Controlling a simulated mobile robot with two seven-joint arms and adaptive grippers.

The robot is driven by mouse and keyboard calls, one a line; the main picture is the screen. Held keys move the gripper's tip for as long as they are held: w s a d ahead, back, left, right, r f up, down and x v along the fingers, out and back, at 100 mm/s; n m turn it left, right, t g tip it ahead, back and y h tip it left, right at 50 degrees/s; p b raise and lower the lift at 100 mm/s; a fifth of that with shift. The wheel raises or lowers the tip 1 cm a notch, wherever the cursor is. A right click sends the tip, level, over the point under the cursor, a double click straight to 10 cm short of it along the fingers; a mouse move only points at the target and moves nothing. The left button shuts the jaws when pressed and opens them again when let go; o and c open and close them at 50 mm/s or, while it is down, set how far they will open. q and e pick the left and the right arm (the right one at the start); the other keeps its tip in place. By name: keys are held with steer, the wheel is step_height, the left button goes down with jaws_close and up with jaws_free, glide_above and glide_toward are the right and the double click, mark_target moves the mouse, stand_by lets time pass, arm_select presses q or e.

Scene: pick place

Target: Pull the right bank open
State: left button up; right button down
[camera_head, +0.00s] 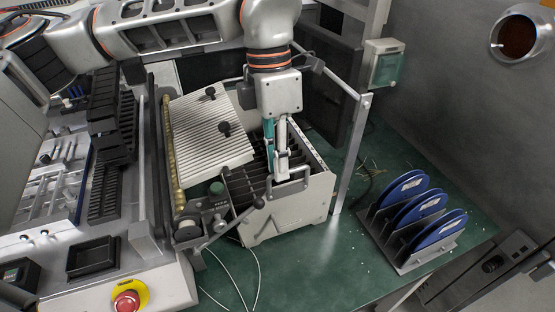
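The right bank (291,213) is a pale grey box with dark slots inside, standing on the green table right of the machine. A metal loop handle (294,187) sits on its near upper edge. My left gripper (276,172) points down over the bank, with its fingertips beside or at the far left end of the handle. Its fingers are close together, and I cannot tell whether they are shut on the handle. A teal part shows along one finger. My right gripper is not in view.
A ribbed light panel (207,130) with black knobs lies left of the bank. A lever with a black knob (258,202) stands near its front left. A metal post (352,155) rises at its right. A rack with blue reels (411,214) stands farther right.

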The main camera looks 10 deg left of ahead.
arm_select(q)
step_height(320, 180, up, 12)
steer(key=w+a, duration=0.1)
steer(key=w, duration=0.1)
steer(key=shift+a, duration=0.15)
steer(key=shift+f, duration=0.15)
stand_by(0.3)
